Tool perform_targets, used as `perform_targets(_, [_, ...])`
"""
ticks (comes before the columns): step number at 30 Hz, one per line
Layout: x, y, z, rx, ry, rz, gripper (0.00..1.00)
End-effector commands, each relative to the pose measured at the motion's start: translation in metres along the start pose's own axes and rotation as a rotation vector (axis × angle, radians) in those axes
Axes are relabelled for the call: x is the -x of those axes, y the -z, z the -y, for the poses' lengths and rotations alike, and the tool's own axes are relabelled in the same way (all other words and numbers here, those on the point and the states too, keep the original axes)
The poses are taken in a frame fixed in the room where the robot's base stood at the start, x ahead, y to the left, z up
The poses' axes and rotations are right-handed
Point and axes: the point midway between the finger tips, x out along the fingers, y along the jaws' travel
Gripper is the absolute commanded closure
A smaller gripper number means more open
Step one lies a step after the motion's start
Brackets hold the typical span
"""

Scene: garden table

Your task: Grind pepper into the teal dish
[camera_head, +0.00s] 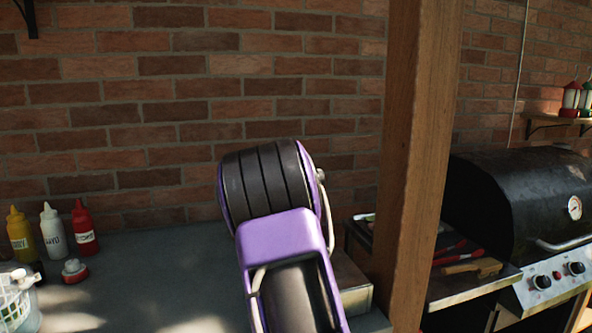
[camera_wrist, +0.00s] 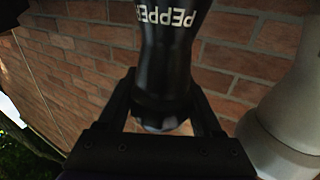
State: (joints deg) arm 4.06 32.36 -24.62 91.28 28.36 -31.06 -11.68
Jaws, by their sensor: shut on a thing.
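In the wrist view, a black pepper mill (camera_wrist: 168,45) with white "PEPPER" lettering stands between the two fingers of my gripper (camera_wrist: 166,98). The gripper is shut on the mill's narrower part, and the lettering reads upside down in this view. The mill's far end is cut off by the top of the picture. In the head view my purple arm fills the middle, and neither the gripper nor the mill shows there. The teal dish is in neither view.
On the grey table (camera_head: 150,265) at left stand yellow (camera_head: 20,237), white (camera_head: 52,235) and red (camera_head: 84,230) bottles, a small red-and-white item (camera_head: 74,270) and a white basket (camera_head: 17,303). A wooden post (camera_head: 418,150) rises right of my arm, before a black grill (camera_head: 520,200). A brick wall (camera_head: 110,110) stands behind.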

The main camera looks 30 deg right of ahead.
Motion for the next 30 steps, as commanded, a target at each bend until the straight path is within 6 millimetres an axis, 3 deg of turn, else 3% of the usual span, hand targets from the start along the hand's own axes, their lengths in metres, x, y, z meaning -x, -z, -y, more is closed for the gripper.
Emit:
perform_targets(10, [-0.0001,0.0018,-0.0027,-0.001,-0.1,0.001,0.89])
perform_targets(30, [-0.0002,0.0005,-0.0045,-0.002,-0.126,-0.001,0.89])
